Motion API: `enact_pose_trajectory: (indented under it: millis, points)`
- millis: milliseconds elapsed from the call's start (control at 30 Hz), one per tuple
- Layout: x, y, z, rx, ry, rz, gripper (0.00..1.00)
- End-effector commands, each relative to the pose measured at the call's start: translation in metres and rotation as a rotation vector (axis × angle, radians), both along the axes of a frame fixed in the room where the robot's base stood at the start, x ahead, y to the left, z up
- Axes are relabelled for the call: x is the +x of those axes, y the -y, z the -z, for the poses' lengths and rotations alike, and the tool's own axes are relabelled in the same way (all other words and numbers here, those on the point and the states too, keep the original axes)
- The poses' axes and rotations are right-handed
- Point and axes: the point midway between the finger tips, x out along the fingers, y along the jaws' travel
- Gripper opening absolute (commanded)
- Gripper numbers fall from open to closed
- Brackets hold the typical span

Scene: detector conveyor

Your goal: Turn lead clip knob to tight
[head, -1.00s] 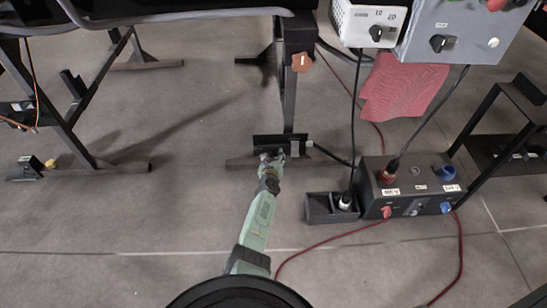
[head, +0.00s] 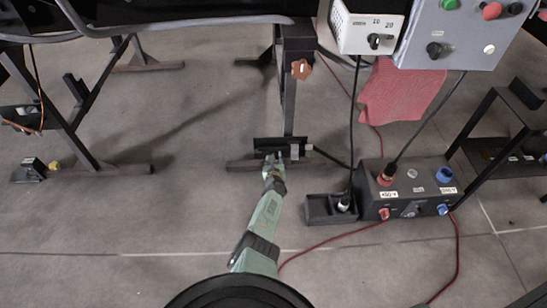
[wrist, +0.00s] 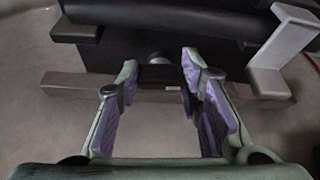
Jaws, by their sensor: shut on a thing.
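The black lead clip knob (wrist: 160,76) sits between my fingertips in the wrist view, in front of a dark bracket (wrist: 120,46) at the foot of the stand. My gripper (wrist: 160,78) has its purple-padded fingers closed on the knob, one on each side. In the head view my gripper (head: 273,163) reaches the bracket (head: 268,144) low on the upright post. The knob is too small and covered there to make out. Any mark of its turn position cannot be read.
A grey metal clamp piece (wrist: 272,60) stands right of my fingers. A dark power box (head: 410,190) with red and blue plugs and a small black tray (head: 330,209) lie to the right. Red cable crosses the floor. The floor at left front is clear.

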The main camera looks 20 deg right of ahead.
Motion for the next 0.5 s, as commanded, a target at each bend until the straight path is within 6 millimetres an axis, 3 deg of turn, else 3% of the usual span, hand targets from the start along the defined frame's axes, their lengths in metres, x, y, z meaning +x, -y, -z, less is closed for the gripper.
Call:
enact_pose_trajectory:
  millis: [200, 467, 500]
  points:
    - [-0.0002, 0.0021, -0.0009, 0.123, 0.037, 0.002, 0.06]
    - [-0.0001, 0.0019, -0.0006, 0.127, 0.039, 0.002, 0.06]
    - [-0.0001, 0.0019, -0.0006, 0.127, 0.039, 0.002, 0.35]
